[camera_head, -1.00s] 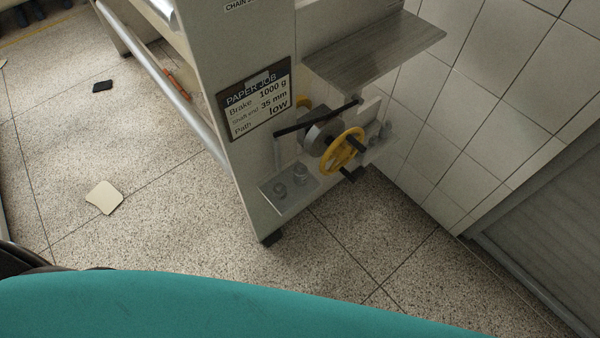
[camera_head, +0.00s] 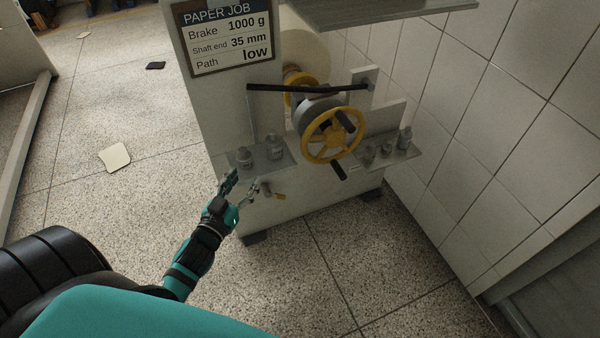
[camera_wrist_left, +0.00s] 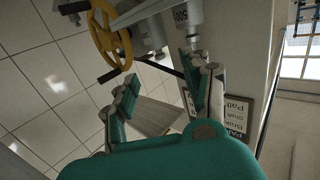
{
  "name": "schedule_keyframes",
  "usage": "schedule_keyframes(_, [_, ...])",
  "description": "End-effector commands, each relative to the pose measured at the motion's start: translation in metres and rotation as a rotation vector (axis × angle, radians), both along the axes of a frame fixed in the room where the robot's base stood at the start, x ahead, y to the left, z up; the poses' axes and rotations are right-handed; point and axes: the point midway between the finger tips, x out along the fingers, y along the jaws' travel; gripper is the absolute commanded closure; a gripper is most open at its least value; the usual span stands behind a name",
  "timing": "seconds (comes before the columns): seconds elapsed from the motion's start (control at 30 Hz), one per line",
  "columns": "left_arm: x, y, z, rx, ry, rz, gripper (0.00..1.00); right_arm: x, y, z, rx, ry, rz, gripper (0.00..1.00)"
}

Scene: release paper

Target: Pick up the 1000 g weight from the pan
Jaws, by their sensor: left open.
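A grey pan (camera_head: 288,163) hangs at the left side of the machine, with two grey metal weights on it: a left weight (camera_head: 245,158) and a right weight (camera_head: 275,148). Their marks are too small to read in the head view. In the left wrist view one grey weight (camera_wrist_left: 187,14) carries a label that looks like 500. I cannot tell which weight is the 1000 g one. My left gripper (camera_head: 240,184) is open and empty, just in front of and below the pan's front edge. It also shows in the left wrist view (camera_wrist_left: 167,80). My right gripper is out of view.
A yellow handwheel (camera_head: 333,135) and a black lever (camera_head: 300,87) sit right of and above the pan. A right shelf (camera_head: 400,153) holds several weights. A job sign (camera_head: 229,35) reads Brake 1000 g. A tiled wall stands at the right.

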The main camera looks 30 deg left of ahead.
Motion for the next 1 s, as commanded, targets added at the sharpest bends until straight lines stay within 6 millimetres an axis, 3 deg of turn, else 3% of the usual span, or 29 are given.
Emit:
schedule_keyframes(0.03, [0.0,0.001,0.005,0.009,-0.034,-0.003,0.51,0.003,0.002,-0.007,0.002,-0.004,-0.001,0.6])
schedule_keyframes(0.2, [0.009,0.002,0.026,0.014,-0.079,-0.011,0.51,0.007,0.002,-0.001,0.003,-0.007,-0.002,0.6])
schedule_keyframes(0.7, [0.108,0.013,0.025,0.014,-0.076,-0.01,0.51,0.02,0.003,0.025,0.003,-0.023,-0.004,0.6])
schedule_keyframes(1.0, [0.131,0.016,0.023,0.013,-0.075,-0.01,0.51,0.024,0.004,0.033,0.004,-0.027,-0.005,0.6])
